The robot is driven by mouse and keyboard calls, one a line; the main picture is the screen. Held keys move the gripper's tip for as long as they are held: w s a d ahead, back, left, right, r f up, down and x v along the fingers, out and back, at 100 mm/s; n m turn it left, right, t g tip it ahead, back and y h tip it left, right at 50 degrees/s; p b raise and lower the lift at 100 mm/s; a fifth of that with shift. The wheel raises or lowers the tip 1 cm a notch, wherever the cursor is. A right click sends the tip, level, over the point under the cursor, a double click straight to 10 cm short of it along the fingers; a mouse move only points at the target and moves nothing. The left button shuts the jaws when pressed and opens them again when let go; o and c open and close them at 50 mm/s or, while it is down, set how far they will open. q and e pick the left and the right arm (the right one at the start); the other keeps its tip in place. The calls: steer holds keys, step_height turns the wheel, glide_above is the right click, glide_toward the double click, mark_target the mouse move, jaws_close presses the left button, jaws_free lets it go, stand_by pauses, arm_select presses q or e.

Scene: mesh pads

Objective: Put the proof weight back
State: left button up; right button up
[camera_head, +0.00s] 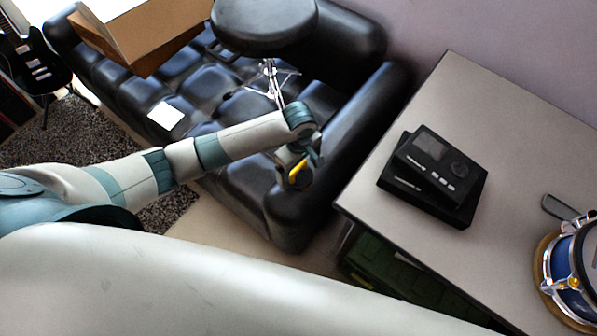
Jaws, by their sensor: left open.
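I cannot make out a proof weight in the head view. My left gripper (302,172) hangs at the end of the left arm, in front of the black sofa's right end and left of the table. It is open. A yellow patch shows at it, and I cannot tell whether this is part of the gripper. Its fingertips are small and partly hidden by the wrist. My right gripper is out of view.
A grey table (400,226) stands at right, bearing a black device (437,163) on a black slab and a blue drum (565,262). Behind are a black sofa (225,78), a round black stool (264,22) and a cardboard box (150,35).

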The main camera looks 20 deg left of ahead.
mark_target(300, 178)
arm_select(q)
step_height(300, 178, up, 10)
steer(key=shift+f, duration=0.25)
stand_by(0.8)
steer(key=s+d+f+m+t+h, duration=0.1)
steer(key=s+d+m, duration=0.1)
steer(key=s+m, duration=0.3)
steer(key=s+d+f+m+t+h, duration=0.1)
steer(key=s+d+f+m+h, duration=0.15)
steer(key=s, duration=0.35)
steer(key=s+a+r+m+t+y, duration=0.25)
steer(key=s+a+m, duration=0.45)
steer(key=s+a, duration=0.6)
steer(key=s+d+f+x, duration=0.1)
steer(key=s+x, duration=0.2)
steer(key=x, duration=1.9)
steer(key=s+f, duration=0.3)
steer(key=f, duration=0.5)
steer(key=s+d+f+t, duration=0.1)
steer(key=s+f, duration=0.3)
steer(key=f, duration=0.5)
steer(key=shift+d+f+h, duration=0.25)
steer(key=shift+d+h, duration=0.05)
